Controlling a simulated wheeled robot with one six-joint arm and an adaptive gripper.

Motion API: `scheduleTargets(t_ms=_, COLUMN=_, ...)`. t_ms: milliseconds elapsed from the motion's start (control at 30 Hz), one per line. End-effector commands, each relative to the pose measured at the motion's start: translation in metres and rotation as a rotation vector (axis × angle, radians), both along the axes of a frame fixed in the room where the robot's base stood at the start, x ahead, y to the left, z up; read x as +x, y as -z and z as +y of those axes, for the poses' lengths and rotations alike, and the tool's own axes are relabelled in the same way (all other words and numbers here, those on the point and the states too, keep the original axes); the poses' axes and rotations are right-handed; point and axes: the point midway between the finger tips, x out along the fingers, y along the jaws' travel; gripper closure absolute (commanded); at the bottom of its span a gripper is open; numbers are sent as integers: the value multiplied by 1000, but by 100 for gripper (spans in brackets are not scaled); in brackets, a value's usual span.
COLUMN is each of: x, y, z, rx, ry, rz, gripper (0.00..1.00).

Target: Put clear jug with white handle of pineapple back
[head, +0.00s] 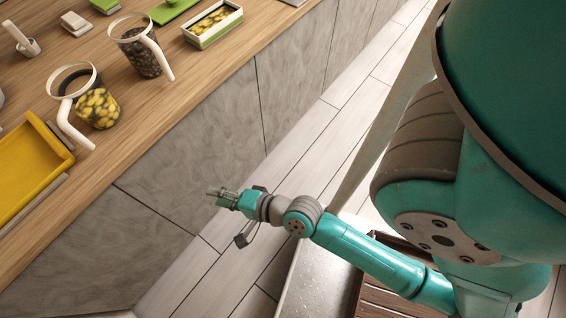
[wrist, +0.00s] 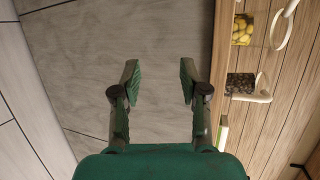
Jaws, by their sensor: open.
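A clear jug with a white handle and yellow chunks (head: 97,108) stands on the wooden counter, near its front edge, in the head view. It also shows at the top right of the wrist view (wrist: 243,30). A second clear jug with a white handle holds dark contents (head: 146,58) and stands further along the counter; it shows in the wrist view too (wrist: 243,84). My gripper (head: 224,198) is open and empty, in front of the counter's grey side and apart from both jugs. Its two fingers (wrist: 158,82) are spread in the wrist view.
A yellow tray (head: 25,172) lies at the counter's left. A white and green container of yellow pieces (head: 213,24) stands beyond the dark jug. A green board (head: 172,10) and small white items (head: 76,22) are further back. The floor beside the counter is clear.

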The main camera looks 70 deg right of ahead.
Motion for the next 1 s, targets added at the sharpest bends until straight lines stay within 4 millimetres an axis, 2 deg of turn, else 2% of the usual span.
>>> scheduleTargets(t_ms=33, x=-21, y=3, z=3, rx=-112, ry=-19, rz=14, gripper=56)
scheduleTargets(t_ms=233, x=-90, y=-4, z=5, rx=-600, ry=-125, rz=33, gripper=56)
scheduleTargets(t_ms=400, x=-143, y=-25, z=9, rx=-1018, ry=-251, rz=29, gripper=56)
scheduleTargets(t_ms=500, x=-168, y=-41, z=12, rx=-1242, ry=-328, rz=11, gripper=56)
scheduleTargets(t_ms=700, x=-197, y=-65, z=18, rx=-1541, ry=-436, rz=-31, gripper=56)
scheduleTargets(t_ms=800, x=-203, y=-70, z=20, rx=-1606, ry=-458, rz=-43, gripper=56)
scheduleTargets(t_ms=1000, x=-204, y=-72, z=20, rx=-1626, ry=-464, rz=-47, gripper=56)
